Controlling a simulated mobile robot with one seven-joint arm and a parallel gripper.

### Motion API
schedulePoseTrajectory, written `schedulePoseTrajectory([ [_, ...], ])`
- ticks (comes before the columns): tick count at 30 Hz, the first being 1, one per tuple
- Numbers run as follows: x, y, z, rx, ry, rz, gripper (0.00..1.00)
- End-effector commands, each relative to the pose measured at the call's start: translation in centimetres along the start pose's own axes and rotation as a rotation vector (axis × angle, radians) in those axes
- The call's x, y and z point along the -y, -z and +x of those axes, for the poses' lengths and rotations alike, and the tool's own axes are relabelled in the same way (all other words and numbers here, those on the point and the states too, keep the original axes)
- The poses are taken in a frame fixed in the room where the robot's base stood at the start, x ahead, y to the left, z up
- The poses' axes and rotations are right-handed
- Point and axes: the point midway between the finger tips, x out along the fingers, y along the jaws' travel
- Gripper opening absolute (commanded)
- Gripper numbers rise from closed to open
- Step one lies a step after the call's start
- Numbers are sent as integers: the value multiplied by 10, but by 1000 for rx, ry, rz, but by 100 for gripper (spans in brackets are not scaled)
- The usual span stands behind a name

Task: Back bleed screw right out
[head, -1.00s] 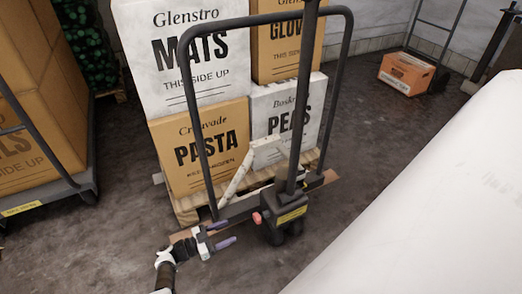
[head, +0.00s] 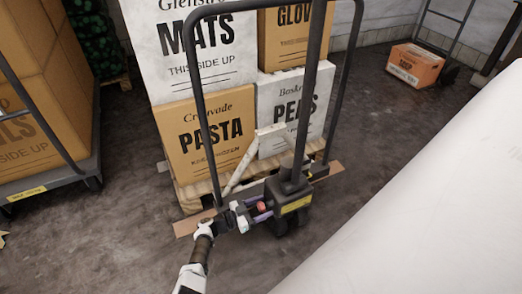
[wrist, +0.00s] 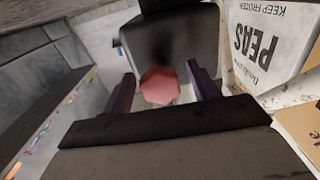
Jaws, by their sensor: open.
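The bleed screw has a red faceted head (wrist: 160,86) and sits on the side of the dark pump housing (wrist: 172,45) of a pallet truck. It also shows as a small red spot in the head view (head: 261,208). My gripper (wrist: 164,88) is open, with one purple finger on each side of the red head. Gaps show between the head and both fingers in the wrist view, so I see no contact. In the head view my gripper (head: 257,212) reaches the housing from the left. The screw's shank is hidden.
The truck's dark handle frame (head: 202,110) rises above the housing. Behind it, a wooden pallet (head: 190,195) bears stacked cartons, including a PASTA carton (head: 208,138) and a PEAS carton (wrist: 264,38). A large white surface (head: 420,200) fills the right.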

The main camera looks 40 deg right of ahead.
Motion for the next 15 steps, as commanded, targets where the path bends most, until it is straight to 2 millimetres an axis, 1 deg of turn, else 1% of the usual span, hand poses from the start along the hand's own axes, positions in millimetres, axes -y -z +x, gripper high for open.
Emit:
schedulePoseTrajectory([
  [3, 0, 0, 0, 0, 0, 0, 59],
  [13, 0, 0, -1, 0, 0, 1, 16],
  [15, 0, 0, -1, 0, 0, 0, 15],
])
